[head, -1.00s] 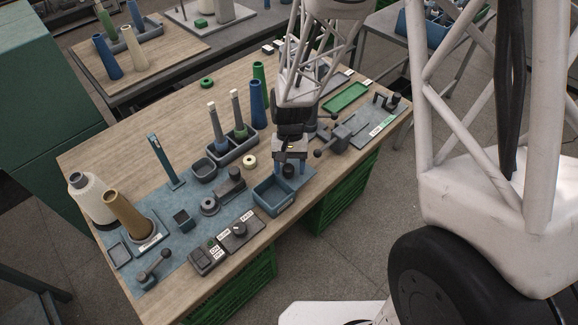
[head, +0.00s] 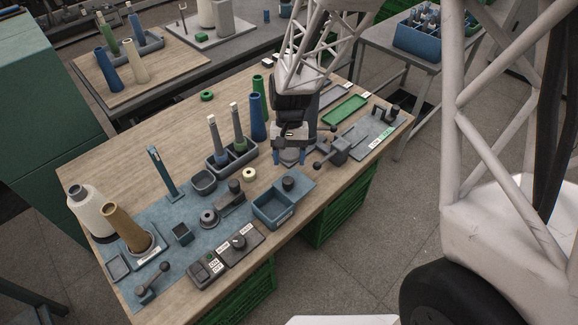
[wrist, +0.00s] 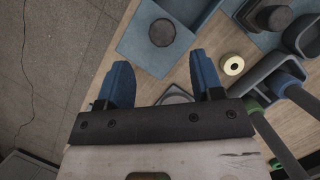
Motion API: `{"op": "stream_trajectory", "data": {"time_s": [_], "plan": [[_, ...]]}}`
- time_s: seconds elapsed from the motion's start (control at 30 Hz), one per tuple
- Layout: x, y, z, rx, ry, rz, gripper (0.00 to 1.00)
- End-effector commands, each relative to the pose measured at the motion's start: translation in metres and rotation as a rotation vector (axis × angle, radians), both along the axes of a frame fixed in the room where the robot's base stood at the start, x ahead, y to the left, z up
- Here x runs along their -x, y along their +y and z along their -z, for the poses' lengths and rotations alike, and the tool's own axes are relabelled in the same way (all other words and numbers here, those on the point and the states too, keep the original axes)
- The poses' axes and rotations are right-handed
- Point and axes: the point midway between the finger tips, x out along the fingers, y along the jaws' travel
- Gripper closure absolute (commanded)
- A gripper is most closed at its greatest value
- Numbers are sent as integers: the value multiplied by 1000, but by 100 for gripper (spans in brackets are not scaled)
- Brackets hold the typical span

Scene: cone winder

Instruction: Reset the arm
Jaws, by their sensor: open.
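My gripper (head: 290,157) hangs over the right half of the wooden workbench (head: 125,166), just beyond the blue mat's right end. In the wrist view its two blue fingers (wrist: 159,76) are spread apart with nothing held between them. A small grey piece on the bench shows below and between the fingers, partly hidden by the gripper body. The blue open bin (head: 270,210) sits beside that knob.
A grey rack (head: 225,162) with cones stands left of my gripper, and a tall blue cone (head: 257,118) behind it. A lever clamp (head: 334,152) is close on the right. A cream ring (head: 249,174) lies nearby. The back left of the bench is mostly clear.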

Motion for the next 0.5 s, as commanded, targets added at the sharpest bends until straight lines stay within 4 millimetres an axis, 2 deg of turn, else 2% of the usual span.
{"op": "stream_trajectory", "data": {"time_s": [0.13,0.5], "plan": [[-3,0,-7,0,-1,0,40],[-3,0,-7,0,0,0,40]]}}
